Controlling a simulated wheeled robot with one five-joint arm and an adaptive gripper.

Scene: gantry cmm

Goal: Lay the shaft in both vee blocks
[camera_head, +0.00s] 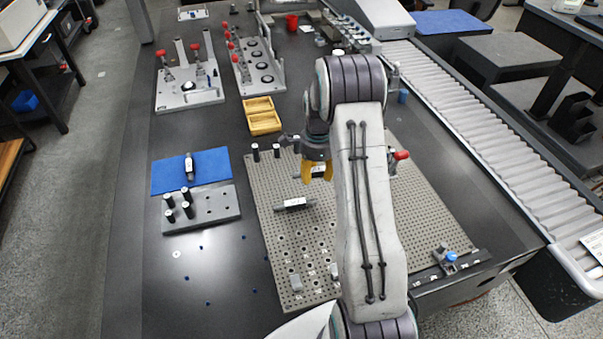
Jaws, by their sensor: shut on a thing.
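My gripper (317,172), with yellow fingers, is above the far part of the perforated plate, its fingers closed. A small pale piece shows at the fingers and is mostly hidden by them; I cannot make out its full shape. A short grey cylinder with a white label (295,204) lies on the plate just nearer and left of the gripper, apart from it. Two small grey blocks, which look like the vee blocks, are at the plate's near end: one at left (296,282), the other (334,271) beside my arm and partly hidden.
The perforated plate (268,225) has dark posts at its far left. A blue mat (214,168) with a small cylinder (189,167) and a grey block with black pins (215,209) are left. A yellow tray (262,104) stands beyond. A roller conveyor (470,120) runs along the right.

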